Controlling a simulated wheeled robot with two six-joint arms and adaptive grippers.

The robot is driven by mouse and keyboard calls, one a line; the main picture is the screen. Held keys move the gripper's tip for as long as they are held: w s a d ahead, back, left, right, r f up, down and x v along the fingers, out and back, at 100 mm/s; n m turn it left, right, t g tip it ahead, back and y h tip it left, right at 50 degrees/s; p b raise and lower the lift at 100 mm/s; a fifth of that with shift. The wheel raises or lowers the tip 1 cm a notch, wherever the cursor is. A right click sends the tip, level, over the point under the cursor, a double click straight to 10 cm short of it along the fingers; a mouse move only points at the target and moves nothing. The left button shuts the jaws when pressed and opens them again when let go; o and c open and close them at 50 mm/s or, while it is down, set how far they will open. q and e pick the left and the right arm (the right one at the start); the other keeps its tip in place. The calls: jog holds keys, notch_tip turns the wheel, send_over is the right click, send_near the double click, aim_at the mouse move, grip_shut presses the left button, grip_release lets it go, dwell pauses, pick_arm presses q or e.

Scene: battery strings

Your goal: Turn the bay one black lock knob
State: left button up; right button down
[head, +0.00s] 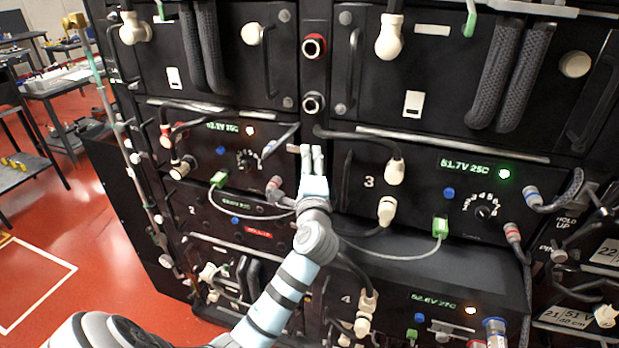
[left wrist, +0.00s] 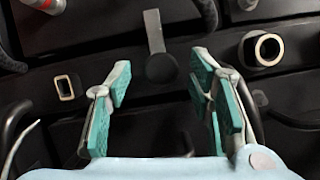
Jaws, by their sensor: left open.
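My left gripper (head: 312,150) is raised in front of the rack, at the right edge of the upper left module (head: 215,148). In the left wrist view its two teal-padded fingers (left wrist: 162,76) are apart with nothing held. A round black knob (left wrist: 161,67) with a grey bar above it shows between and beyond the fingertips. The fingers do not appear to touch it. In the head view a pale bar (head: 281,139) slants left of the fingers, and I cannot make out the black knob there. My right gripper is not in view.
A white-ringed socket (left wrist: 268,48) is right of the fingers in the left wrist view. Cables with a green plug (head: 219,179) and a cream plug (head: 394,171) hang around the gripper. The number 3 module (head: 430,190) is to the right. Open red floor (head: 90,225) lies left.

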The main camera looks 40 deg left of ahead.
pick_arm(q)
jog(key=v, duration=0.9)
jog(key=shift+d, duration=0.1)
